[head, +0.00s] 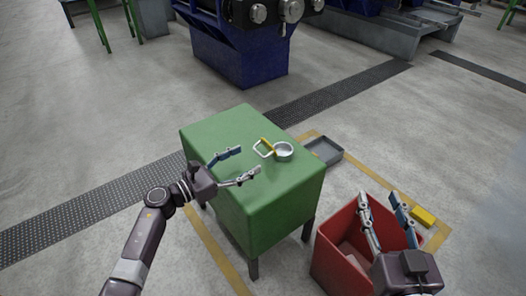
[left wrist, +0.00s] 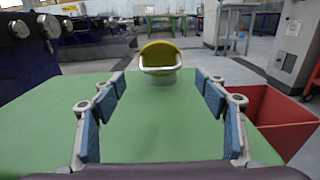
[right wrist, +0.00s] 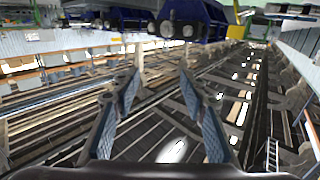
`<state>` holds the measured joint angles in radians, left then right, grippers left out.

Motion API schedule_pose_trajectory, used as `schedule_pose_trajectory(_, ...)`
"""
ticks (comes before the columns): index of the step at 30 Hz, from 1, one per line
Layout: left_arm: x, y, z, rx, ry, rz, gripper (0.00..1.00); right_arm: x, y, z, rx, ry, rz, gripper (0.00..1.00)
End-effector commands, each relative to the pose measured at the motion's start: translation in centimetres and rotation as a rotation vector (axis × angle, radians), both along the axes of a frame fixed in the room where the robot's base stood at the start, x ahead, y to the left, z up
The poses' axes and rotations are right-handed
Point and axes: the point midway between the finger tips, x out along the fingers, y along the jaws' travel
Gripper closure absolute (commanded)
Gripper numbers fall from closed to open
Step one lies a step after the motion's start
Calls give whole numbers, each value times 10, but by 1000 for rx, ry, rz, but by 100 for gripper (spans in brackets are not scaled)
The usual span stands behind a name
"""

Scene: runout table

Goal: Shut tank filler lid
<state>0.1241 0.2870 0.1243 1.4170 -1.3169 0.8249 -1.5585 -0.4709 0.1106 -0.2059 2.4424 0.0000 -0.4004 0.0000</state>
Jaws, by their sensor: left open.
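The green tank (head: 225,135) stands on legs in the middle of the head view. On its top is a round silver filler neck (head: 284,155) with a yellow lid (head: 267,146) standing up open at its left side. A silver wire handle (head: 258,149) sticks out from the lid toward my left gripper. In the left wrist view the lid (left wrist: 160,52) faces me with its handle (left wrist: 160,69) across it; the neck is mostly hidden behind. My left gripper (head: 248,161) is open and empty, low over the tank top, short of the handle. My right gripper (head: 381,203) is open and empty above the red bin.
The red bin (head: 330,262) stands right of the tank. A grey tray (head: 325,150) and a yellow block (head: 423,215) lie near the yellow floor line. A blue machine (head: 240,55) stands behind. The tank top around the lid is otherwise clear.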

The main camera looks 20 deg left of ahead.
Motion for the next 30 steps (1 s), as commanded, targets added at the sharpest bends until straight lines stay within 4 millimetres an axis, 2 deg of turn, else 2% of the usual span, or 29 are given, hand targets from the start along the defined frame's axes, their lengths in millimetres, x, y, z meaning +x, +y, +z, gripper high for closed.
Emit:
schedule_pose_trajectory(3, 17, -14, 0, -5, -3, 0, 33, 1, 2, 11, 14, -53, 3, 60)
schedule_pose_trajectory(9, 38, -29, 1, -5, -1, 1, 33, 0, 4, 30, 35, -135, 9, 60)
schedule_pose_trajectory(21, 44, -35, 1, -4, 0, 0, 34, -1, 5, 37, 44, -165, 10, 60)
schedule_pose_trajectory(30, 44, -35, 1, -4, 1, 1, 67, -1, 5, 37, 44, -165, 10, 60)
